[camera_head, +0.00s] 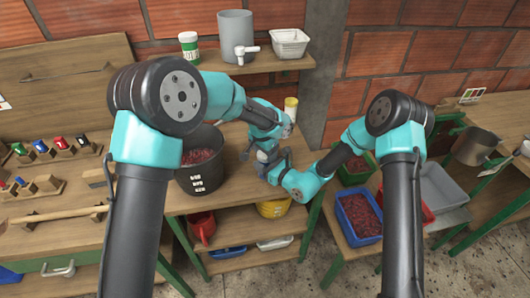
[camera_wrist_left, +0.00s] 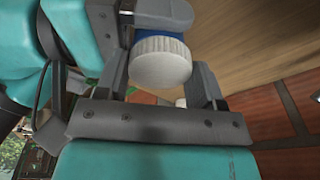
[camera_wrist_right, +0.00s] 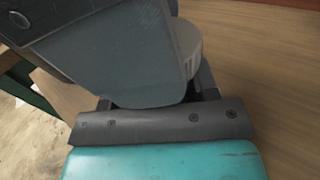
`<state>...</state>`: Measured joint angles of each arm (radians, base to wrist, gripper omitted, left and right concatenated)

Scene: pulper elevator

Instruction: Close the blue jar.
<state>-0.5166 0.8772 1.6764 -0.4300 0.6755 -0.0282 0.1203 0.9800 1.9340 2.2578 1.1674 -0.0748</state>
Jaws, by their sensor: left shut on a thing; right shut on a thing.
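The blue jar (camera_wrist_left: 150,34) shows as a narrow blue band in the left wrist view. A white ridged lid (camera_wrist_left: 161,65) is in front of it, against or very close to the band; I cannot tell whether it is seated. My left gripper (camera_head: 268,158) is shut with its fingers on either side of the lid. My right gripper (camera_head: 277,172) is shut close beside it, apparently on the jar body, which is mostly hidden. In the right wrist view, the whitish lid (camera_wrist_right: 189,42) shows partly behind a large grey gripper part. In the head view, my grippers hide the jar.
A dark bucket (camera_head: 203,178) of red berries stands left of my grippers. A yellow-and-white container (camera_head: 291,106) stands behind them. A shelf (camera_head: 262,66) holds a grey pot (camera_head: 236,34) above. A blue crate (camera_head: 342,212) of berries is on the lower table at right.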

